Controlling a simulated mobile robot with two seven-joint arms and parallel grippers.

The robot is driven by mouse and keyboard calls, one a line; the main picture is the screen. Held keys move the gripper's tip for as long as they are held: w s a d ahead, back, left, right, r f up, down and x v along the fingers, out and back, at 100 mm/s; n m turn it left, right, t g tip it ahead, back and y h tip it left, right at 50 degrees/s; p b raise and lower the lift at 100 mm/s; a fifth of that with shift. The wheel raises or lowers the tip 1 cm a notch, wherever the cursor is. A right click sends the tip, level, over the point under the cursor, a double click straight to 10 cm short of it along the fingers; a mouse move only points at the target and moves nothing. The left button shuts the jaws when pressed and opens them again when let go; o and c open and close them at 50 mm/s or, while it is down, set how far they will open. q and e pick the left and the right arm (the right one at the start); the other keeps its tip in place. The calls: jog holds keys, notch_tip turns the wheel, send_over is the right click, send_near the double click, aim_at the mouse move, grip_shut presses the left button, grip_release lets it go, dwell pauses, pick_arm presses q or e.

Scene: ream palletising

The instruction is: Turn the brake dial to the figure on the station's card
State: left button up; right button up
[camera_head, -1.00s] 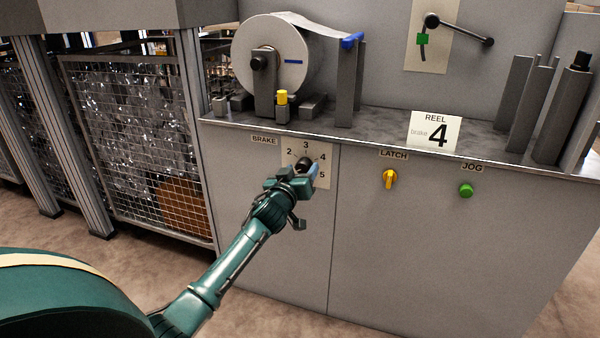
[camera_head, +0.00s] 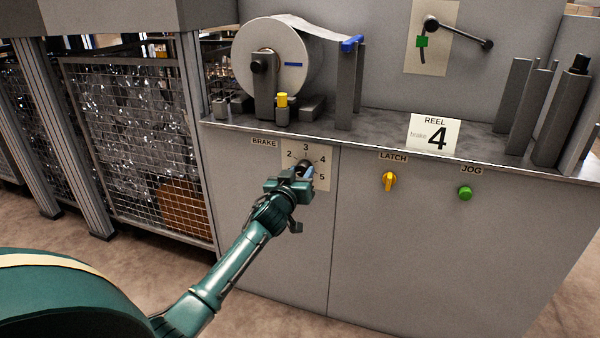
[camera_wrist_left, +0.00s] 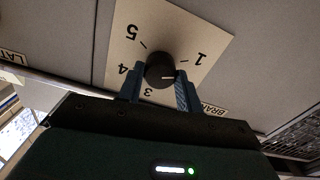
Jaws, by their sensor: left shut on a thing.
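The black brake dial (camera_wrist_left: 160,68) sits on a pale plate (camera_head: 321,181) on the cabinet front, marked with figures. My left gripper (camera_head: 304,170) is at the dial, and in the left wrist view its blue-grey fingers (camera_wrist_left: 159,90) are shut on the knob from both sides. The knob's white mark points right in that view, toward the side of the 1 and the right finger; its exact figure is unclear. The 2 is hidden there. The station's card (camera_head: 434,132) reads "REEL brake 4". My right gripper is not in view.
A yellow latch knob (camera_head: 389,181) and a green jog button (camera_head: 465,193) are to the right on the same front. A paper reel (camera_head: 275,60) stands on the bench above. A mesh cage (camera_head: 140,130) stands to the left.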

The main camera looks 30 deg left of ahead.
pick_arm(q)
jog(key=shift+r+m+p, duration=0.1)
jog(key=shift+m+p, duration=0.5)
jog(key=shift+m, duration=0.6)
jog(key=shift+m+p, duration=0.35)
jog(key=shift+m, duration=0.55)
jog(key=m, duration=0.2)
jog(key=shift+m+p, duration=0.4)
jog(key=shift+m, duration=0.9)
jog(key=m+p, duration=0.1)
jog(key=m, duration=0.3)
jog(key=shift+m, duration=0.3)
jog(key=m, duration=0.4)
jog(key=m+p, duration=0.1)
jog(key=m, duration=0.5)
jog(key=shift+m, duration=0.4)
jog(key=m, duration=0.3)
jog(key=shift+m+p, duration=0.3)
jog(key=m+p, duration=0.1)
jog(key=m, duration=0.4)
jog(key=shift+m+p, duration=0.35)
jog(key=shift+m, duration=0.45)
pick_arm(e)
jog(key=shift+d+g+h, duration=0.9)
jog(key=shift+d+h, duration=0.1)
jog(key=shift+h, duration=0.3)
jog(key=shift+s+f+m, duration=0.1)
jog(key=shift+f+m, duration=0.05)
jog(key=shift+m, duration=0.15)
